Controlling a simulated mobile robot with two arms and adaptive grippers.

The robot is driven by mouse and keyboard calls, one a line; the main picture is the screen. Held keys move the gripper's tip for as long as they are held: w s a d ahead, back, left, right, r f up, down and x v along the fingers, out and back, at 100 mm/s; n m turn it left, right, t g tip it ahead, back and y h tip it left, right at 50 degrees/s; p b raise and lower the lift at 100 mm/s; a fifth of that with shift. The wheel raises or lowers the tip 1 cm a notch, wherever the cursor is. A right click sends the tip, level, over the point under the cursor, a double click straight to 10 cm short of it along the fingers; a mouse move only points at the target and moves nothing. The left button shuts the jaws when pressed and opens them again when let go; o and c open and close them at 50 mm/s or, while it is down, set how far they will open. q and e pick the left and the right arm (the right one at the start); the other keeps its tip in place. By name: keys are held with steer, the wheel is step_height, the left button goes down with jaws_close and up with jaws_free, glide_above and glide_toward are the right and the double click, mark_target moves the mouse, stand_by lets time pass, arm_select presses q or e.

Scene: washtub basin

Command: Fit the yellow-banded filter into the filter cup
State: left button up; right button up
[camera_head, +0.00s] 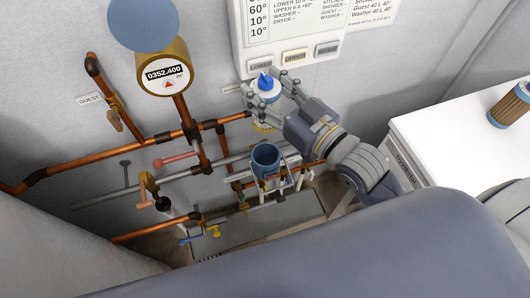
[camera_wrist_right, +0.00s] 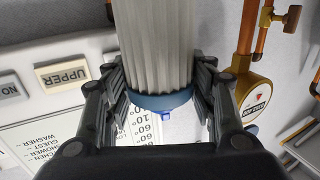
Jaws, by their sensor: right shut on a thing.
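My right gripper (camera_head: 267,98) is shut on a white pleated filter with a blue cap (camera_head: 265,83) on top. A yellow band (camera_head: 262,127) shows at its lower end in the head view. In the right wrist view, the gripper's fingers (camera_wrist_right: 168,98) flank the blue end of the filter (camera_wrist_right: 155,45), and its white pleats run up out of the picture. The filter looks about upright. The blue filter cup (camera_head: 266,157) is open at the top and stands among the pipes below the filter, with a gap between them. My left gripper is not in view.
Copper pipes (camera_head: 105,155), a round meter (camera_head: 163,75) and valves surround the cup at the left. A white panel with labelled buttons (camera_head: 294,56) is on the wall behind the gripper.

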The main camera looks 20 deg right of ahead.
steer(key=shift+f+b, duration=1.35)
steer(key=shift+f, duration=9.25)
steer(key=shift+f, duration=0.2)
steer(key=o, duration=1.4)
steer(key=shift+c, duration=0.2)
